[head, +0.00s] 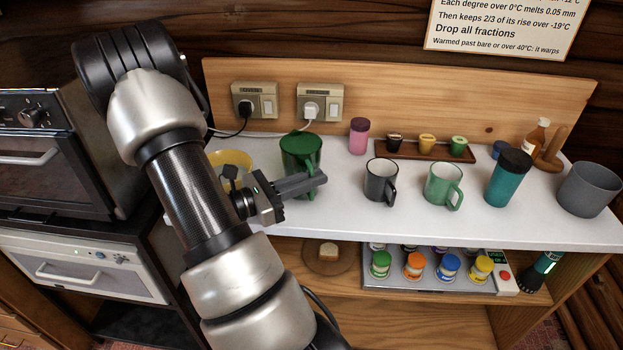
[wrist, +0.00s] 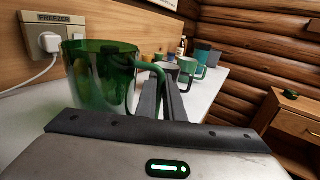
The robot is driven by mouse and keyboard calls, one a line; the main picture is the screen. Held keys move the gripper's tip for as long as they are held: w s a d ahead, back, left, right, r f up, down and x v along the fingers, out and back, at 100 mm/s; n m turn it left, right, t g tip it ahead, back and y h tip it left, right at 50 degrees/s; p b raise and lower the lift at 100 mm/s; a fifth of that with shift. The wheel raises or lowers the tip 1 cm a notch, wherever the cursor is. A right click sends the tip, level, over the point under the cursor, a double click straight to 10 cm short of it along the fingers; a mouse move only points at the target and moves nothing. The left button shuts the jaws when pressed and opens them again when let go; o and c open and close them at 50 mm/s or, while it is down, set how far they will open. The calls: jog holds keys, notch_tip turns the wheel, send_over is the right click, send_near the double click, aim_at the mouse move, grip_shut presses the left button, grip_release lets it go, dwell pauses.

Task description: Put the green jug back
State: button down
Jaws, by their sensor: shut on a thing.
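The green jug (head: 300,150) is at the left part of the white counter, in front of the wall sockets, and looks upright. In the wrist view the see-through green jug (wrist: 98,82) is at the left, with its handle towards the fingers. My gripper (head: 318,182) is in front of the jug in the head view. Its fingers (wrist: 164,95) are shut on the jug's handle. I cannot tell whether the jug's base touches the counter, as my gripper hides part of it.
A yellow vessel (head: 232,160) stands left of the jug, partly behind my arm. A dark mug (head: 380,181), a green mug (head: 441,184) and a teal tumbler (head: 506,182) stand to the right. A plug (head: 311,110) with a white cord is behind the jug. The white counter (head: 340,215) is clear in front.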

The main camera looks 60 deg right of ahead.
jog(key=c, duration=1.9)
grip_release()
jog(key=shift+o, duration=0.2)
